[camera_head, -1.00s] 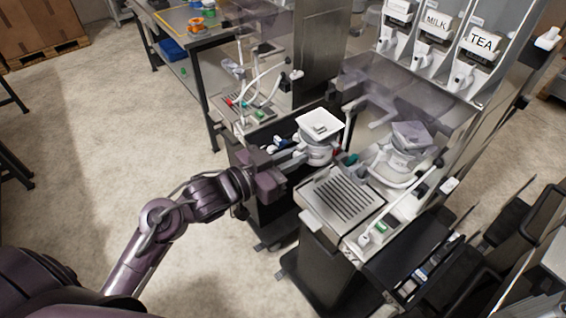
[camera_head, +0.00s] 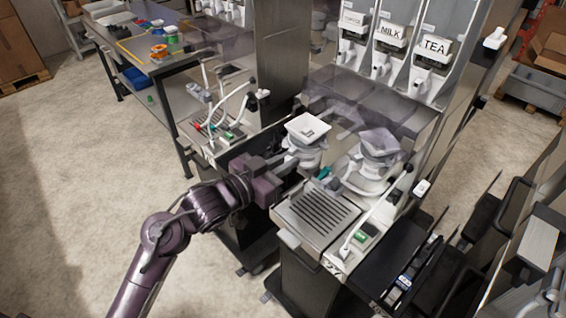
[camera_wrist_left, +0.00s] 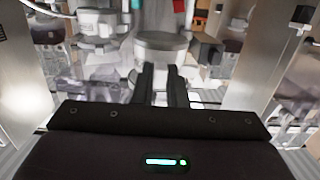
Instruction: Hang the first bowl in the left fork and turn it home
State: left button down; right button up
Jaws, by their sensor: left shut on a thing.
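The first bowl (camera_head: 306,150) is white with a square pale top and is upright in the head view. My left gripper (camera_head: 287,166) is shut on its near side and holds it beside the counter with the slotted drip tray. In the left wrist view the bowl (camera_wrist_left: 160,52) is just beyond the two dark fingers (camera_wrist_left: 163,80). A similar unit with a purplish square top (camera_head: 379,142) stands to its right on a pale rounded stand (camera_head: 365,180). I cannot make out the left fork clearly. My right gripper is not in view.
The slotted drip tray (camera_head: 318,213) is in front of the bowl. Dispensers labelled MILK (camera_head: 391,35) and TEA (camera_head: 435,46) stand behind. White hoses (camera_head: 237,98) rise from a neighbouring station at left. Open floor lies left of my arm.

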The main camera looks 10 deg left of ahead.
aim_at(299, 154)
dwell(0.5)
pick_arm(q)
jog(key=shift+w, duration=0.1)
jog(key=shift+w+d, duration=0.4)
jog(key=shift+w, duration=0.2)
jog(key=shift+p+x, duration=0.3)
jog(key=shift+x, duration=0.55)
jog(key=shift+w+d+r, duration=0.1)
jog(key=shift+w+d, duration=0.05)
jog(key=shift+w, duration=0.1)
jog(key=shift+w+d, duration=0.1)
jog(key=shift+w, duration=0.05)
jog(key=shift+x, duration=1.35)
